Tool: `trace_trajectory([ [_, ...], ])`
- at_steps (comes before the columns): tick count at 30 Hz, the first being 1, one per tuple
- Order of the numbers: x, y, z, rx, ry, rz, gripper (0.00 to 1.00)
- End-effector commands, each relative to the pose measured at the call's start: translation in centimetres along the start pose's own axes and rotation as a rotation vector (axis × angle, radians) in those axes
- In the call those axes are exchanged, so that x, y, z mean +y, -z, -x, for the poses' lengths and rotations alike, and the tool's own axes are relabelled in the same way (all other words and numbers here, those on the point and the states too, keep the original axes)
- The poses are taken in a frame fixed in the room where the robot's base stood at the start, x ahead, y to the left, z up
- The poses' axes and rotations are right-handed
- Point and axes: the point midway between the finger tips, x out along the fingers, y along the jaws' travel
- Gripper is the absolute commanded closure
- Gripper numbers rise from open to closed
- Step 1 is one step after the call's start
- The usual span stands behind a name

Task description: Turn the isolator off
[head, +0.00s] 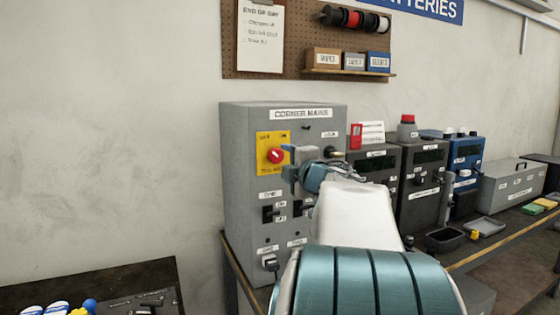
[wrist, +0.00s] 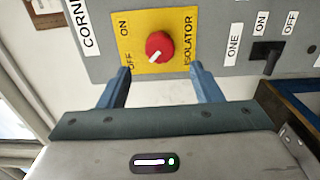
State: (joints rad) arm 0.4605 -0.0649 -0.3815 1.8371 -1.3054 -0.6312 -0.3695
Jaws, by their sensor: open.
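The isolator is a round red knob (head: 276,156) on a yellow plate (head: 265,139) on the front of the grey Corner Mains box (head: 247,120). The knob also shows in the wrist view (wrist: 160,44), where its white mark points down and left, on the side of the OFF label (wrist: 129,62). The ON label (wrist: 124,27) is above that. My gripper (wrist: 159,70) is open and empty, with its blue fingertips spread wide below the knob in that view. In the head view my gripper (head: 291,172) is just right of the knob, apart from it.
Black switches (head: 271,213) sit lower on the same box; one switch (wrist: 266,54) is right of the knob in the wrist view. Dark charger units (head: 375,165) stand to the right on the bench. A pegboard shelf (head: 345,72) hangs above. The wall at left is bare.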

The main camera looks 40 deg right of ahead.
Motion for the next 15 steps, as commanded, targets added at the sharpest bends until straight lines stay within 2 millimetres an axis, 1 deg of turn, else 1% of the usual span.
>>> trace_trajectory([
  [1, 0.1, 0.0, 1.2, -0.001, -0.002, 0.000, 0.41],
  [6, 0.1, -0.1, 4.4, -0.002, -0.001, 0.001, 0.41],
  [10, 0.1, 0.0, 6.0, 0.000, 0.000, 0.001, 0.41],
  [15, 0.0, 0.0, 7.0, 0.000, 0.001, 0.000, 0.41],
])
